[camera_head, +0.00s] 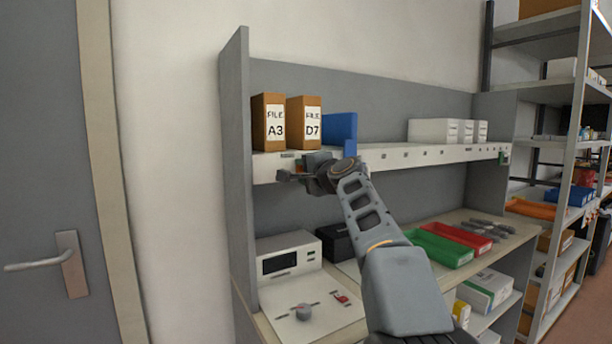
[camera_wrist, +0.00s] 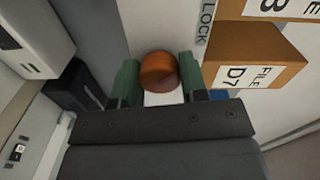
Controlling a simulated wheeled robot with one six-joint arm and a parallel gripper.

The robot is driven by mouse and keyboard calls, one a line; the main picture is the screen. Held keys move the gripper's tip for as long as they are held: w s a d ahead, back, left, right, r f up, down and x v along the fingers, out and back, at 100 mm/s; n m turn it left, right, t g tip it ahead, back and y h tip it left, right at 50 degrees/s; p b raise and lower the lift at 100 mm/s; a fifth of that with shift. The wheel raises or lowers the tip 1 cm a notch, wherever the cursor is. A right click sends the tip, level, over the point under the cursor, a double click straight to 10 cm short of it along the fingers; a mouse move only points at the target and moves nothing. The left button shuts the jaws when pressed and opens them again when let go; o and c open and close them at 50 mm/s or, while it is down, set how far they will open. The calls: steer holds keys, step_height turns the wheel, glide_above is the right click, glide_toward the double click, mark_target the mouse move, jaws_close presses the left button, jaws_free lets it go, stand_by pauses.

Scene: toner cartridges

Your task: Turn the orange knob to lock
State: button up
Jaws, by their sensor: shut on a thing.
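The orange knob (camera_wrist: 158,72) shows in the wrist view as a round, darker-topped cap. It sits between the two green fingers of my gripper (camera_wrist: 159,80), which is shut on it from both sides. A label reading LOCK (camera_wrist: 205,22) is beside the knob, on the pale shelf strip. In the head view my gripper (camera_head: 290,175) is at the left part of the upper shelf's front edge (camera_head: 400,155), below the file boxes. I cannot tell which way the knob is turned.
File boxes A3 (camera_head: 268,122) and D7 (camera_head: 305,122) and a blue binder (camera_head: 341,130) stand just above my gripper. Green (camera_head: 440,248) and red (camera_head: 468,237) trays lie right.

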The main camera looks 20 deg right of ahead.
steer(key=shift+n, duration=0.3)
steer(key=o, duration=0.9)
steer(key=shift+s, duration=0.1)
steer(key=s+b, duration=0.1)
steer(key=s, duration=0.3)
steer(key=s+d+b, duration=0.1)
steer(key=s, duration=0.4)
steer(key=s+b, duration=0.1)
steer(key=s, duration=0.3)
steer(key=shift+s+d+r, duration=0.2)
steer(key=shift+s+d, duration=0.05)
steer(key=shift+s, duration=0.05)
